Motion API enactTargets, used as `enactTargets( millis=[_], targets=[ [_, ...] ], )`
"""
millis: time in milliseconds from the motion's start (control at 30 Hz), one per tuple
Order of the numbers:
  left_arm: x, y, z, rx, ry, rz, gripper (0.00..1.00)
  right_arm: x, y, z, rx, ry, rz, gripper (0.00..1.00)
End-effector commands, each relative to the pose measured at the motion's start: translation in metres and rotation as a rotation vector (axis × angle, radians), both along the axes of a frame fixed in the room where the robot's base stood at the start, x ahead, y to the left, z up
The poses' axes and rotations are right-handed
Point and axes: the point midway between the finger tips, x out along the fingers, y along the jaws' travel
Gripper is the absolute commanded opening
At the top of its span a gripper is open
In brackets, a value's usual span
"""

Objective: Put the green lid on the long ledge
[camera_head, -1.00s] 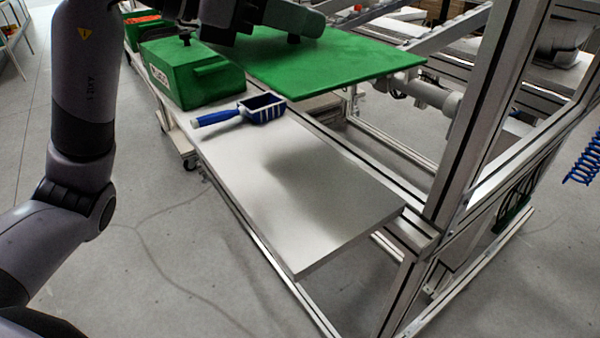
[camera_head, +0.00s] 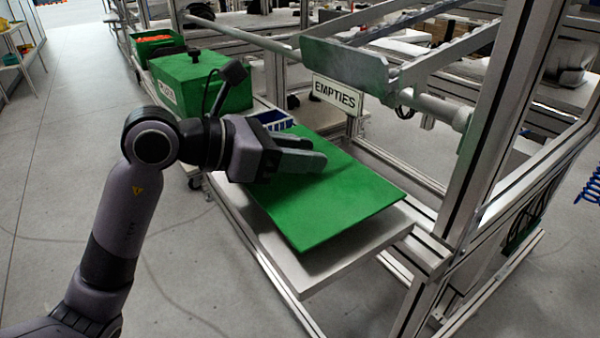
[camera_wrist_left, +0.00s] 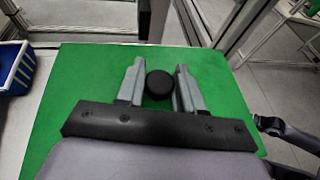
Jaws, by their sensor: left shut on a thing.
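The green lid (camera_head: 345,198) is a flat board over the front part of the long grey ledge (camera_head: 355,245). It looks slightly above the ledge; a small gap or contact cannot be told for sure. My left gripper (camera_head: 318,152) is over the lid, shut on its round black knob (camera_wrist_left: 158,84), which shows between the two fingers in the left wrist view (camera_wrist_left: 160,68). A strip of bare ledge shows along the lid's near edges. My right gripper is not in view.
A green box (camera_head: 195,85) stands farther back. An EMPTIES sign (camera_head: 337,95) and a metal frame post (camera_head: 480,130) stand to the right.

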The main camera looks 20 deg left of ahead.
Motion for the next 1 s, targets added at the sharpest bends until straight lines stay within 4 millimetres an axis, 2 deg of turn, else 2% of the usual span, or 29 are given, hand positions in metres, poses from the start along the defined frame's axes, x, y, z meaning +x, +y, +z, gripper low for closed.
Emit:
enactTargets(
  millis=[100, 200, 633, 667, 700, 733, 1000],
  targets=[
    [0.000, 0.000, -0.020, -0.001, 0.006, 0.000, 0.04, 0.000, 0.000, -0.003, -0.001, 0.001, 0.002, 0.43],
    [0.000, 0.000, -0.030, -0.002, 0.004, -0.001, 0.04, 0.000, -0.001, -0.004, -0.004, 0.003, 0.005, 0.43],
    [0.000, 0.000, -0.037, 0.002, 0.001, 0.000, 0.04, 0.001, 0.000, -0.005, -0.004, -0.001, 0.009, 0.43],
    [0.000, 0.000, -0.036, 0.001, 0.002, -0.001, 0.46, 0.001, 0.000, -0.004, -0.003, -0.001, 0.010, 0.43],
    [0.000, 0.000, -0.035, 0.001, 0.002, -0.001, 0.59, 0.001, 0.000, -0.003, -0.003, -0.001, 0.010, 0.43],
    [0.000, 0.000, -0.035, 0.001, 0.002, -0.001, 0.63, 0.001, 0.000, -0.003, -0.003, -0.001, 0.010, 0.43],
    [0.000, 0.000, -0.035, 0.001, 0.002, -0.001, 0.63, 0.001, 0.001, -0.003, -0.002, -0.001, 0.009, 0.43]
  ],
)
